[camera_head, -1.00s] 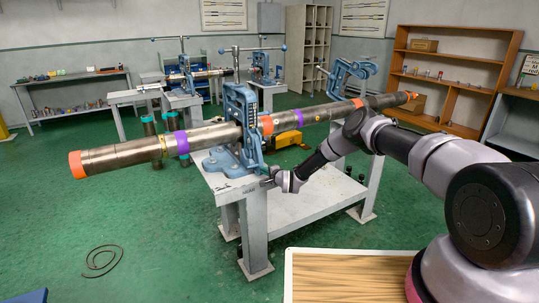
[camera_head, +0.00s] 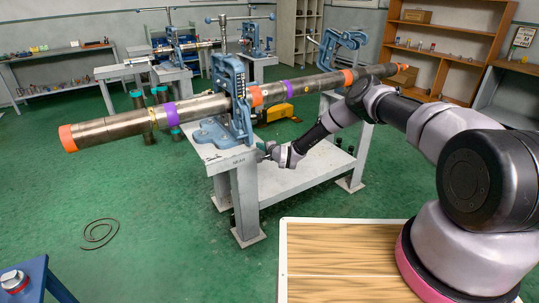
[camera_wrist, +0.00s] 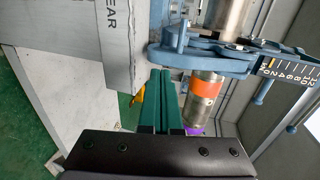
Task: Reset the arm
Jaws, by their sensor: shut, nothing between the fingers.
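My arm reaches in from the right in the head view. My gripper (camera_head: 264,152) is low beside the near blue vise (camera_head: 232,105), at the edge of the grey bench (camera_head: 238,172). In the wrist view its two green fingers (camera_wrist: 167,78) lie together with nothing between them. The blue vise also shows in the wrist view (camera_wrist: 190,53), just beyond and to the right of the fingertips. The long steel pipe (camera_head: 110,127) runs through the vise and has orange and purple bands. In the wrist view an orange band (camera_wrist: 205,87) shows right of the fingers.
A second blue vise (camera_head: 340,45) stands at the bench's far end. A wood-topped surface (camera_head: 340,255) is at the front by my base. A blue stand (camera_head: 35,280) is at lower left. A coiled hose (camera_head: 98,232) lies on the open green floor. Shelves line the back wall.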

